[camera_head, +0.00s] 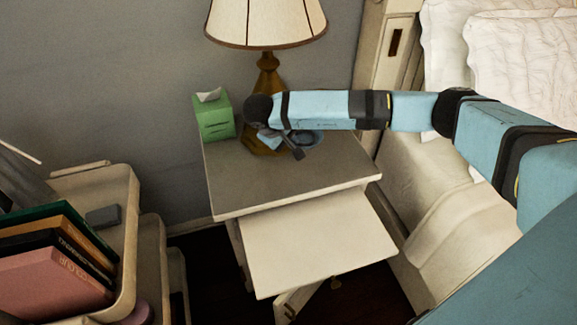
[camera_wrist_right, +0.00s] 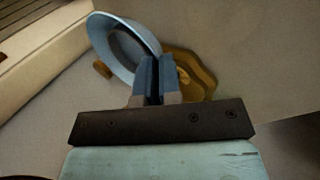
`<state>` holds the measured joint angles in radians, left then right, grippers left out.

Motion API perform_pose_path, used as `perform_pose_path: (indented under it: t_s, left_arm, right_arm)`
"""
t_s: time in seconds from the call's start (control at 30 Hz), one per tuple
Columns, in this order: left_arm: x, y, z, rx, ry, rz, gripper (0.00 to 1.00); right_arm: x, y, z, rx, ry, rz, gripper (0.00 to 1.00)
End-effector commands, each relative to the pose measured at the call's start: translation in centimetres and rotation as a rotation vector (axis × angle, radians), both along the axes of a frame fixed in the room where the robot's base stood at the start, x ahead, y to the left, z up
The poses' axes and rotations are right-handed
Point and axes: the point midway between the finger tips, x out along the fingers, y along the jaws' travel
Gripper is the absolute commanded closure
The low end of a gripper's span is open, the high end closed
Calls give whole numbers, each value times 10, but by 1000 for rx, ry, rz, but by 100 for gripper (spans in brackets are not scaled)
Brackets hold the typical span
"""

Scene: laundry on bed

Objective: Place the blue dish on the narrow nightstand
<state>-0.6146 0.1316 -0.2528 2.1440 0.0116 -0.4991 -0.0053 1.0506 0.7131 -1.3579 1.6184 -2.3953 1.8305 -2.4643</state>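The blue dish (camera_head: 307,139) is at the far part of the pale nightstand (camera_head: 290,187), beside the lamp's foot. I cannot tell whether it touches the top. In the right wrist view the dish (camera_wrist_right: 103,45) is a round, light blue bowl, and its rim reaches my fingertips. My right gripper (camera_head: 285,143) is over the nightstand, partly hidden by its own wrist. In the right wrist view its fingers (camera_wrist_right: 156,62) are close together with the dish's rim between them. My left gripper is not in view.
A lamp (camera_head: 266,75) and a green tissue box (camera_head: 214,117) stand at the nightstand's back. A pale panel (camera_head: 320,245) juts out below its top. The bed (camera_head: 450,225) is at right. A shelf unit (camera_head: 128,205) with several books is at left. The nightstand's front top is clear.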

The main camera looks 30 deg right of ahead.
Motion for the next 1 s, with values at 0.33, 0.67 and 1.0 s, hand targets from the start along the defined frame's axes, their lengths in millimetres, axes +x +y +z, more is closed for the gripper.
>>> perform_pose_path:
  t_s: [0.33, 0.67, 1.0]
  left_arm:
    - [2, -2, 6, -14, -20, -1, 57]
    - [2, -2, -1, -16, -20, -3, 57]
    - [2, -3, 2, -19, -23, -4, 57]
  right_arm:
    - [0, 1, -61, 1, 0, -1, 100]
    - [-1, 1, -100, 1, 2, 0, 100]
    - [0, 1, -105, 0, -1, 1, 100]
